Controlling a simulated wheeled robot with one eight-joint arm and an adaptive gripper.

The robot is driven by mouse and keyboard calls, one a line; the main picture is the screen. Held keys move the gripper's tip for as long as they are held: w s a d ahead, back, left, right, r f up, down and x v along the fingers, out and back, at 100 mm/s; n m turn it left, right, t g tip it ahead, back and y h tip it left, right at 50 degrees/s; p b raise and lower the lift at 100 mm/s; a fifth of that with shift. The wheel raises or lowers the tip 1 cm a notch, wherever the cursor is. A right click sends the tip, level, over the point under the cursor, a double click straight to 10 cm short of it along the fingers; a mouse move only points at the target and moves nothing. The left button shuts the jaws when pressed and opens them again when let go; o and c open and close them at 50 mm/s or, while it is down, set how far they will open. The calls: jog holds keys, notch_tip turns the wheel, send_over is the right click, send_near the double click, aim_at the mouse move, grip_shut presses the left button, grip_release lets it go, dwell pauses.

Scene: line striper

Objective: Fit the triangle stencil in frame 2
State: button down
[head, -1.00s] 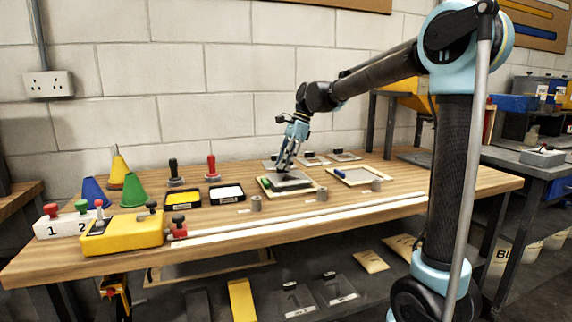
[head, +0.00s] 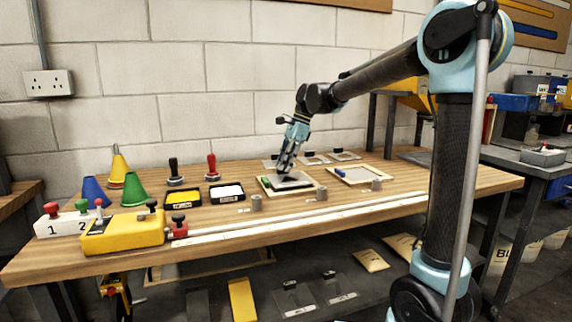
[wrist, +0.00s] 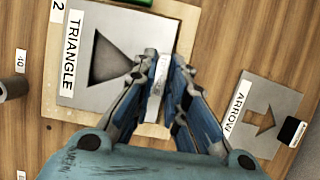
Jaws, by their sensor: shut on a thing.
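The triangle stencil (wrist: 117,58) is a grey plate with a triangular cut-out and a white TRIANGLE label in the wrist view. My gripper (wrist: 163,72) is shut on its upright grip at the right side of the plate. The stencil lies over a pale wooden frame (wrist: 50,100) marked 2, whose border shows along the left and lower edges. In the head view, my gripper (head: 287,173) is low over this frame (head: 303,191), with the dark plate (head: 293,184) beneath it. I cannot tell whether the plate is fully seated; my fingers hide part of it.
An arrow stencil (wrist: 280,98) lies to the right in the wrist view. A second frame with a blue block (head: 340,172) stands right of frame 2. Two ink trays (head: 227,192) and the stamps are to the left. A long rail (head: 300,216) runs along the bench front.

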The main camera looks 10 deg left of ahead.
jog(key=shift+f, duration=0.8)
dwell(0.8)
jog(key=c, duration=1.5)
grip_release()
jog(key=shift+c, duration=0.2)
jog(key=shift+o, duration=0.3)
jog(key=shift+r, duration=0.1)
jog(key=shift+v, duration=3.95)
jog(key=shift+d, duration=0.1)
